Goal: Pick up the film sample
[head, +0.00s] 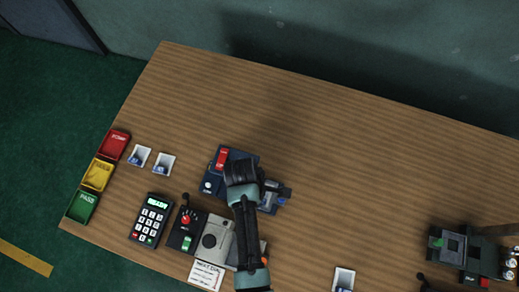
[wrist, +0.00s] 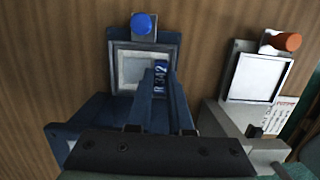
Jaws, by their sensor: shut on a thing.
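My gripper (wrist: 162,104) reaches up from the bottom of the wrist view and is shut on a narrow blue piece with the white marking "R 342" (wrist: 160,78), which I take to be the film sample. The piece is at the lower right edge of a pale square window in a grey frame (wrist: 116,55), part of a dark blue device (wrist: 92,112). I cannot tell whether the piece touches the frame. In the head view my dark wrist is over this blue device (head: 212,184) and hides the fingers and the held piece.
A grey device (wrist: 238,60) with an orange knob stands beside the blue one. Left on the wooden table (head: 330,150) are red (head: 114,144), yellow (head: 97,175) and green (head: 82,207) trays, white-and-blue pieces (head: 164,165) and a keypad (head: 151,219). The middle right is clear.

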